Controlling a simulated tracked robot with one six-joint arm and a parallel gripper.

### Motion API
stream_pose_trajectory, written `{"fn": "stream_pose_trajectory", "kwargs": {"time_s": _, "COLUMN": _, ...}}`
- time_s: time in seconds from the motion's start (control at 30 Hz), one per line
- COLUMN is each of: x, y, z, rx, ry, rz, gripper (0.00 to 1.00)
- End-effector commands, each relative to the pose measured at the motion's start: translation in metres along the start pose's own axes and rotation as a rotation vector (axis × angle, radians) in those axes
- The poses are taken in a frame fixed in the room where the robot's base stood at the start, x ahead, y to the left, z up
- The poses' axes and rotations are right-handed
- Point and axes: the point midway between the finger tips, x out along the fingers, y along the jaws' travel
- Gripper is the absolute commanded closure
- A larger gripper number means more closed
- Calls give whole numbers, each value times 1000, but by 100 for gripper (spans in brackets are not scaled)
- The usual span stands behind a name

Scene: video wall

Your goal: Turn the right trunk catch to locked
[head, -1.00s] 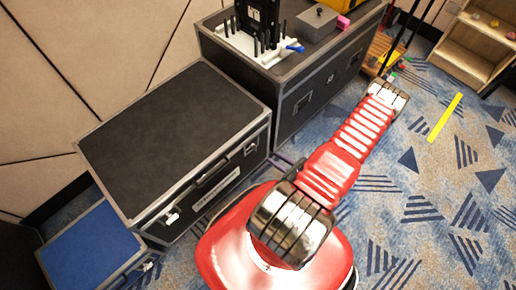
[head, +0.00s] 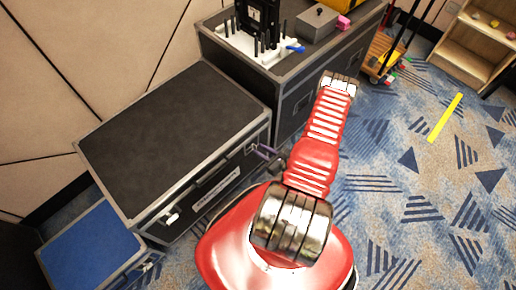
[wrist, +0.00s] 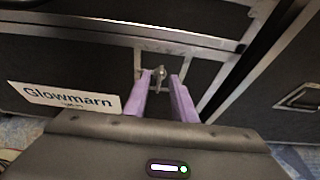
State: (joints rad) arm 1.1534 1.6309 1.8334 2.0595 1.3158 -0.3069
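The black trunk (head: 165,130) with grey metal edges stands left of my arm in the head view, its lid down. The right trunk catch (wrist: 158,76) is a small metal piece on the trunk's front in the wrist view. My gripper (wrist: 161,80) has two purple fingers, spread apart, one on each side of the catch. I cannot tell whether either finger touches it. In the head view my gripper (head: 266,152) is at the right end of the trunk's front and is small. The left catch (head: 172,215) shows as a pale piece at the trunk's front left.
A taller black case (head: 320,85) stands close on the right, bearing a white tray (head: 262,50) and a grey box (head: 317,22). A blue-topped case (head: 88,248) is at lower left. The carpet at right is open.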

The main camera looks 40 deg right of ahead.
Motion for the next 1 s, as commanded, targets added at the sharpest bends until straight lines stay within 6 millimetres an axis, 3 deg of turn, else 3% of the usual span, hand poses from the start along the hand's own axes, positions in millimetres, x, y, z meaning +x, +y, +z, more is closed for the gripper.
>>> {"fn": "stream_pose_trajectory", "kwargs": {"time_s": 0.23, "x": 21, "y": 0, "z": 0, "rx": -2, "ry": -1, "rz": 1, "gripper": 76}}
{"fn": "stream_pose_trajectory", "kwargs": {"time_s": 0.6, "x": 25, "y": 0, "z": 0, "rx": -1, "ry": -1, "rz": 0, "gripper": 76}}
{"fn": "stream_pose_trajectory", "kwargs": {"time_s": 1.0, "x": 25, "y": 0, "z": 0, "rx": -2, "ry": -1, "rz": 0, "gripper": 100}}
